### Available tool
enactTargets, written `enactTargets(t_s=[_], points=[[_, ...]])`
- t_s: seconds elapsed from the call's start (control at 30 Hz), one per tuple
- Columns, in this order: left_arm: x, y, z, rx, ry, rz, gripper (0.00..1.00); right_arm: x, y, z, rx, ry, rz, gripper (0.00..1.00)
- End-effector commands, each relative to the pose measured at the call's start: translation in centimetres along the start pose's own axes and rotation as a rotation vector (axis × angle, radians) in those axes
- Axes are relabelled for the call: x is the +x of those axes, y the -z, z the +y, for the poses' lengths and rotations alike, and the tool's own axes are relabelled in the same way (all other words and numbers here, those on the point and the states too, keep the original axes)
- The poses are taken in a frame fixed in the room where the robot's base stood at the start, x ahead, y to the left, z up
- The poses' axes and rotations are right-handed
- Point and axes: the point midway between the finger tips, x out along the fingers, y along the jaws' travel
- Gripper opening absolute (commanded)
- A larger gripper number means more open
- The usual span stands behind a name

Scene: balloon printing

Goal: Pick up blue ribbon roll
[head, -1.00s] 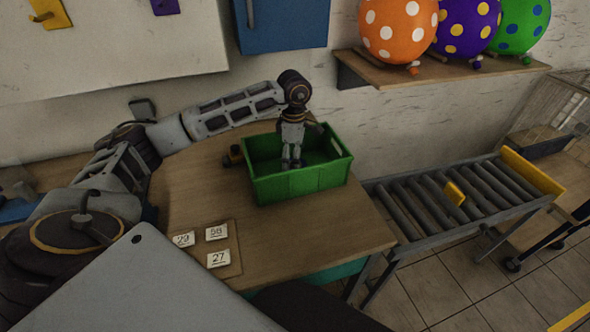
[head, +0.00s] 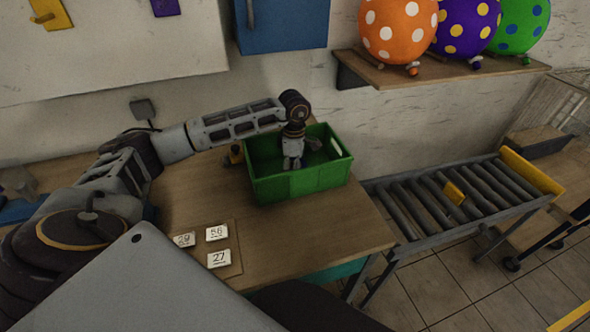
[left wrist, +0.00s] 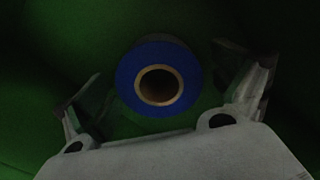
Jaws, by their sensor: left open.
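The blue ribbon roll (left wrist: 128,76) shows in the left wrist view, with a brown core ring facing the camera. It lies inside the green bin, between and a little beyond my open left fingers (left wrist: 165,95). The fingers look apart from it on both sides. In the head view my left gripper (head: 292,162) points down into the green bin (head: 300,183) on the table. The bin's front wall and the gripper hide the roll in that view. My right gripper is in neither view.
The wooden table (head: 330,230) holds number cards (head: 219,258) at front left. A small dark and yellow object (head: 235,154) stands left of the bin. A roller conveyor (head: 425,205) is at right. A balloon shelf (head: 440,68) is on the wall.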

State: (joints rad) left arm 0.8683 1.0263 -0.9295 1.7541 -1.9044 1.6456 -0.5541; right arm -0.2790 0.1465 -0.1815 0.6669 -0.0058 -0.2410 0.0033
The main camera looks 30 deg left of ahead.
Motion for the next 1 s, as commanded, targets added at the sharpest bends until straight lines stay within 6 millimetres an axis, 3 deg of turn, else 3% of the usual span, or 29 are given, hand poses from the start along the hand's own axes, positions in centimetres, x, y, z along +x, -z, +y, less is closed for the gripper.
enactTargets(t_s=[0.33,0.73,1.0], points=[[0.0,0.0,0.0,0.000,0.000,0.000,0.96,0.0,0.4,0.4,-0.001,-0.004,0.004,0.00],[0.0,0.0,0.0,0.000,0.000,0.000,0.45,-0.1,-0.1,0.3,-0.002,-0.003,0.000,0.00],[-0.2,0.0,0.0,0.000,-0.001,0.000,0.45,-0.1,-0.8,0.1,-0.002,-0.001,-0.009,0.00]])
